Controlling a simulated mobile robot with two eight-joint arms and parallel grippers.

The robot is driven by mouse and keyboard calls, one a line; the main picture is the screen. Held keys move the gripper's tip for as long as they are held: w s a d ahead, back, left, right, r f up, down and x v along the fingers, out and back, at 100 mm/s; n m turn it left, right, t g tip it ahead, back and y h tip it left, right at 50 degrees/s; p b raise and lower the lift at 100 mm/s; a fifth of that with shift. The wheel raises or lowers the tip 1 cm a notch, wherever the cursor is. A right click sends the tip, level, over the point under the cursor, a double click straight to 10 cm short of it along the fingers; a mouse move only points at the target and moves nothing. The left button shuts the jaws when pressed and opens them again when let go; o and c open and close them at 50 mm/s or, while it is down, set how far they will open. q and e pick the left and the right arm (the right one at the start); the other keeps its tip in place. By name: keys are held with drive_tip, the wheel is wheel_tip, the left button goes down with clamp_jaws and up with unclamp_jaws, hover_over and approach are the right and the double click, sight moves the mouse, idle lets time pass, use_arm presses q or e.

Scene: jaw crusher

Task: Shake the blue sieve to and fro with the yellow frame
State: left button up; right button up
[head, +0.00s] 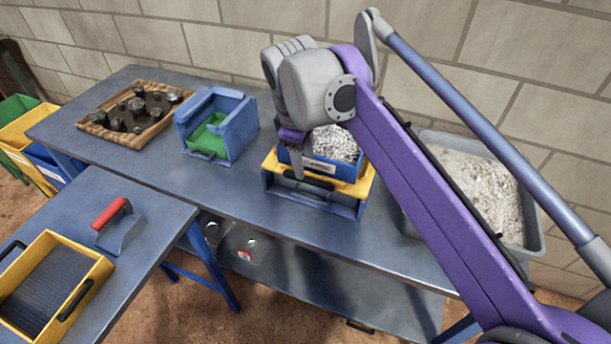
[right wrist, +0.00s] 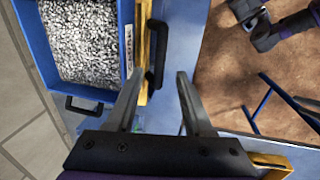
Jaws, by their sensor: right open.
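The blue sieve (head: 291,158), filled with pale grey gravel and bearing a white label, sits in the yellow frame (head: 347,187) on the bench. In the right wrist view the blue sieve (right wrist: 37,63) is at the upper left, with the yellow frame (right wrist: 141,45) along its right side. The frame's black handle (right wrist: 157,55) appears between the spread fingers of my right gripper (right wrist: 162,72). In the head view my right gripper (head: 298,168) is at the sieve's front, open, and its arm hides part of the sieve. My left gripper is not clearly seen; a dark arm part shows in the wrist view.
A grey tub of pale powder (head: 535,236) stands right of the frame. A blue box with a green inside (head: 240,128) and a wooden tray of dark rocks (head: 97,128) stand left. A front table holds a yellow-rimmed tray (head: 90,258) and a red-handled scraper (head: 110,213).

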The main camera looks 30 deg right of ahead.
sight(306, 178)
drive_tip(key=f, duration=0.3)
drive_tip(key=d+f+b, duration=0.1)
drive_tip(key=f, duration=0.1)
drive_tip(key=shift+w+f, duration=0.3)
drive_tip(key=shift+w, duration=0.05)
drive_tip(key=shift+a, duration=0.1)
clamp_jaws()
idle(1.0)
